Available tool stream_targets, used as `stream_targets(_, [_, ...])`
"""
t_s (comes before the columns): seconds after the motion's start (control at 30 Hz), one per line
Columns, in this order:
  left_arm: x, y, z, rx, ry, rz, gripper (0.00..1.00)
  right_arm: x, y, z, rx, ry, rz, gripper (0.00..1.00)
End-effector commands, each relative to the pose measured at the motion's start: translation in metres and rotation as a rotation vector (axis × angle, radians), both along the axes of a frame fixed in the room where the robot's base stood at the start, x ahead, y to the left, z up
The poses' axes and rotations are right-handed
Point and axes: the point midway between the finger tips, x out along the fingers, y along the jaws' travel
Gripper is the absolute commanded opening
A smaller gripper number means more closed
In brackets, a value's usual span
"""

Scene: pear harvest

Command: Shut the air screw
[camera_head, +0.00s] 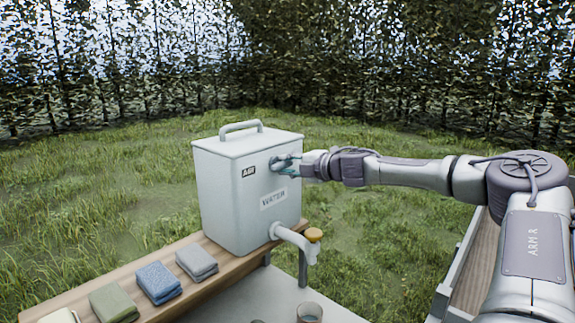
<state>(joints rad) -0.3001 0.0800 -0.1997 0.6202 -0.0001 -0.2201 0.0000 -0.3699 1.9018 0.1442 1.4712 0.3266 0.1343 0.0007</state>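The white water container (228,190) stands upright on a wooden bench, with an AIR label and a WATER label on its front. My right gripper (283,165) reaches in from the right, its teal fingertips at the container's front just right of the AIR label. The air screw cannot be made out there; the fingers cover that spot. Whether they are closed on it I cannot tell. My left gripper is not in view.
A spout with an orange tap knob (314,234) sticks out low on the container. Folded cloths, grey (197,262), blue (158,282) and green (113,304), lie on the bench (150,255). A cup (309,312) stands below the tap. Grass and a hedge lie behind.

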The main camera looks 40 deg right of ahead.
Motion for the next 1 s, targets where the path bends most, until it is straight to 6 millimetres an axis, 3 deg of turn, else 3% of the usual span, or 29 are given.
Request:
stream_targets(0.1, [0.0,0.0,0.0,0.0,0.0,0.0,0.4,0.0,0.002,-0.001,0.0,0.001,0.005,0.46])
stream_targets(0.53, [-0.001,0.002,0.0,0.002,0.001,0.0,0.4,-0.004,0.0,0.005,-0.003,-0.006,0.002,0.46])
stream_targets(1.0, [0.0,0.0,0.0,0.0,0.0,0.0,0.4,-0.046,-0.003,0.015,-0.004,-0.008,0.003,0.46])
